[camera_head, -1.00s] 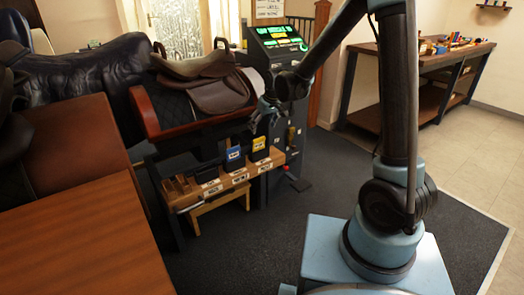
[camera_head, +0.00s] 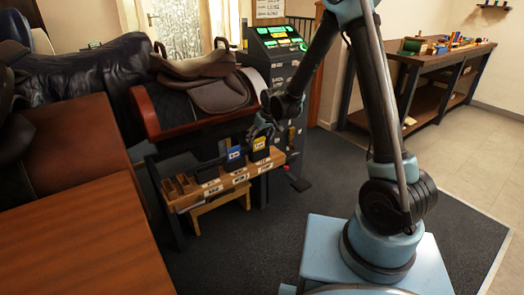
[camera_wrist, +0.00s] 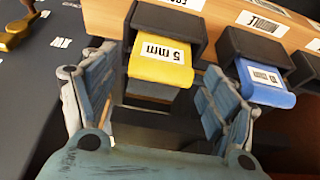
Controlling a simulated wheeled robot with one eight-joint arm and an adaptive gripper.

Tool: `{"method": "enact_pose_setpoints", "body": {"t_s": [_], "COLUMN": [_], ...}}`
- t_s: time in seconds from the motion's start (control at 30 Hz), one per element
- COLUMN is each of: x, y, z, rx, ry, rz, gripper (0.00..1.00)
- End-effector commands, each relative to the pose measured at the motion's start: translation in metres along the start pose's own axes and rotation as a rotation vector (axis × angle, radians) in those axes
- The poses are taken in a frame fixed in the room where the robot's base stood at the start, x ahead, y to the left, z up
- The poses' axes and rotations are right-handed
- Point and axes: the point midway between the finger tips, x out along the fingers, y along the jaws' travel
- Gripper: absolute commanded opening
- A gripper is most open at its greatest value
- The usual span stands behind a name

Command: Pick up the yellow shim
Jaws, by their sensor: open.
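My gripper (camera_wrist: 157,100) is open, with one finger to the left and one to the right of the shim's protruding end. No contact with the shim can be made out. In the head view my gripper (camera_head: 262,132) is just above the yellow shim and partly overlaps the rack area.
A blue shim (camera_wrist: 265,82) sits in the neighbouring holder, close to my right finger. The wooden rack (camera_head: 222,181) has further slots to the left. A saddle (camera_head: 210,80) on its red-brown stand is behind the rack. A workbench (camera_head: 430,62) stands at the right.

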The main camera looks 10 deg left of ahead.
Motion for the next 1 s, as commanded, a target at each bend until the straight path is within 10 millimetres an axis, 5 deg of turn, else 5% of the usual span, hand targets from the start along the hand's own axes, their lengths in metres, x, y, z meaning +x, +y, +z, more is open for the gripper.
{"method": "enact_pose_setpoints", "body": {"t_s": [0.47,0.67,1.0], "x": [0.0138,0.0138,0.0133], "y": [0.0003,0.0004,0.0007], "z": [0.0005,0.0005,0.0003], "rx": [0.000,0.000,0.001], "ry": [0.000,0.000,0.000], "rz": [0.000,0.000,0.001], "gripper": [0.78,0.36,0.36]}}
